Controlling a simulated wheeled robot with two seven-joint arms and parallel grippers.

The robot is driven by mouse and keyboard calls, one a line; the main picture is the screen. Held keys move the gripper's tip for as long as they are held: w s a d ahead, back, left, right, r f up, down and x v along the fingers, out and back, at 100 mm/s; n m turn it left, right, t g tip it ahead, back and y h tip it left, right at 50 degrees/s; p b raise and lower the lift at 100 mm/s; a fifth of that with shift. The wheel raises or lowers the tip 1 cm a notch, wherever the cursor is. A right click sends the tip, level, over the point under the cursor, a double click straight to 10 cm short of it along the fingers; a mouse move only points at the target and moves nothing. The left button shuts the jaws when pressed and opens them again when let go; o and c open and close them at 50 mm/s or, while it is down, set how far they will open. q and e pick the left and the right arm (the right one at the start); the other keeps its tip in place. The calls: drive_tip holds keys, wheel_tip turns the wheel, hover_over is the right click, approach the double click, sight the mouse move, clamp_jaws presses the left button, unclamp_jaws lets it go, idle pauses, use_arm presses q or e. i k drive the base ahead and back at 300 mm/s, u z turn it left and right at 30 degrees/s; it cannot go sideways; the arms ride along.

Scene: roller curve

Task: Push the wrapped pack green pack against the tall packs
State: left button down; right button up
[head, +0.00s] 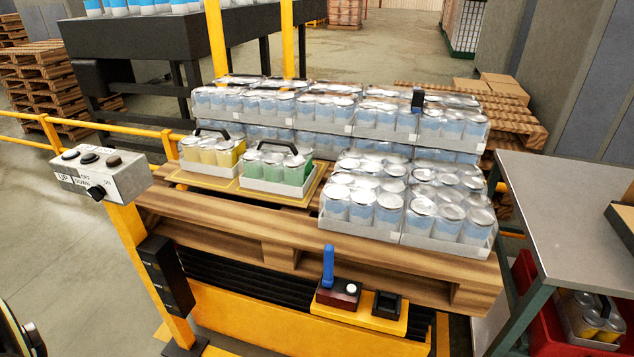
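The wrapped green pack (274,172), a tray of green cans with a black handle, sits upright on a yellow sheet (219,187) on the wooden pallet (230,218). A similar yellow pack (211,153) stands just to its left. Tall packs of wrapped blue-and-silver cans (325,112) form a stacked row behind it. More blue packs (405,205) stand to its right, with a narrow strip of yellow sheet showing between. Whether the green pack touches the row behind is hard to tell. Neither gripper is clearly in view.
A control box (100,172) on a yellow post stands at the left front. A blue-handled device (335,283) sits on a yellow shelf at the pallet's front. A grey table (575,200) is at right, with a red crate (540,305) below.

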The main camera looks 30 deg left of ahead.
sight(287, 168)
drive_tip(key=z, duration=0.05)
drive_tip(key=i, duration=0.3)
drive_tip(key=u, duration=0.8)
